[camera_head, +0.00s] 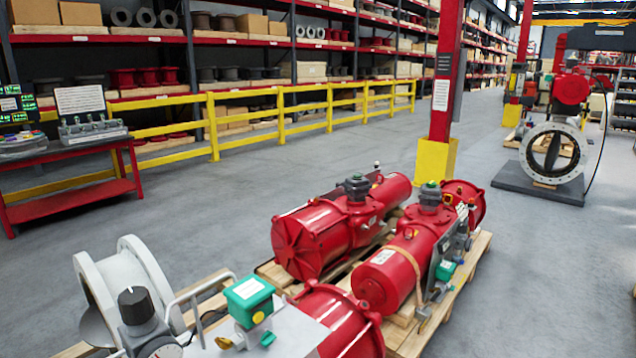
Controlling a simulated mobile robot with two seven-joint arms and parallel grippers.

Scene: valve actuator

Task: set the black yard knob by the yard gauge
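A black knob (133,298) sits upright on top of a dark grey regulator body (146,332) at the lower left. A round gauge (163,348) with a pale face is just below it, partly cut off by the bottom edge. Its needle and markings are too small to read. Neither of my grippers is in view.
A white valve ring (146,262) stands close behind the knob, and a grey bent handle (200,296) is to its right. Red actuators (318,232) lie on a wooden pallet (470,268). A red table (75,200) is at left. Grey floor is open between.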

